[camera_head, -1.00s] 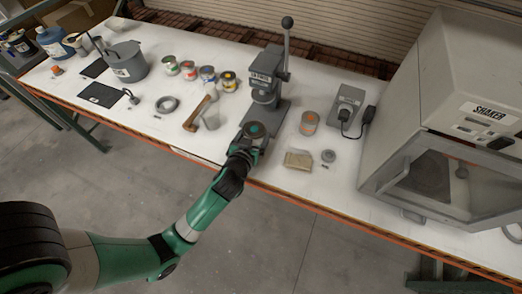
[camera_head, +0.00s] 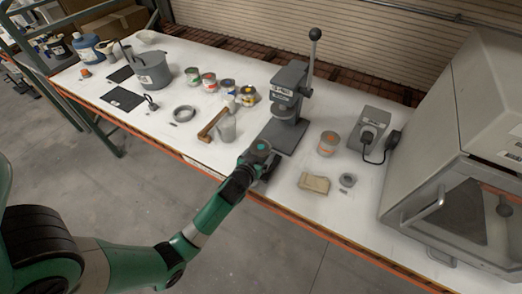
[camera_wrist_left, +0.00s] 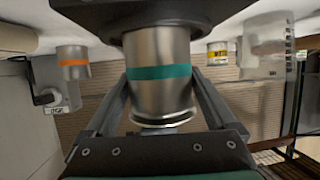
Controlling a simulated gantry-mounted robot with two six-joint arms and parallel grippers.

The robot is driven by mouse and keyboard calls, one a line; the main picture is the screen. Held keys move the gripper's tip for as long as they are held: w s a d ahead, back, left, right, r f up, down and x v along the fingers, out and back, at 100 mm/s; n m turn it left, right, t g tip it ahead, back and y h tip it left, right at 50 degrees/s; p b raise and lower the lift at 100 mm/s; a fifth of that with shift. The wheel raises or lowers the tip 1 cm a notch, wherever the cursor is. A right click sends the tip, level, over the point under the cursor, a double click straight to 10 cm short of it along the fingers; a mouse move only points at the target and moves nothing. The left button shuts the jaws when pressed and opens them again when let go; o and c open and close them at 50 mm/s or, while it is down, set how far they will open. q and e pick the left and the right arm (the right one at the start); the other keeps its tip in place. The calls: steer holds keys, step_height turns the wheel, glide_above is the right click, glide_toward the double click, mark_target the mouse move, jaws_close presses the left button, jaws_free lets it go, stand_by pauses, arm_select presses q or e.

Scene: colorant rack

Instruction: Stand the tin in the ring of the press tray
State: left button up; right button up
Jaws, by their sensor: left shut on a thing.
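My left gripper (camera_wrist_left: 160,82) is shut on a metal tin with a teal band (camera_wrist_left: 160,70), seen close in the wrist view, which is upside down. The tin is upright, its lidded end low in that picture. Its other end meets a dark grey slab (camera_wrist_left: 90,12), apparently the press base; I cannot tell whether it touches or stands in the ring. In the head view the left gripper (camera_head: 262,168) is at the near left side of the grey press (camera_head: 288,80), by its base (camera_head: 292,138). The right gripper is not in view.
An orange-banded tin (camera_head: 328,144) and a socket box (camera_head: 368,128) stand right of the press. A tan block (camera_head: 314,183) and small ring (camera_head: 347,180) lie nearer. A clear beaker (camera_head: 226,128) and several tins are left. The shaker (camera_head: 460,130) fills the right end.

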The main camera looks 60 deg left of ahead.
arm_select(q)
steer(key=shift+r, duration=0.1)
steer(key=o, duration=1.3)
steer(key=shift+r, duration=0.1)
steer(key=p+v, duration=0.1)
steer(key=v, duration=1.1)
steer(key=shift+p, duration=0.4)
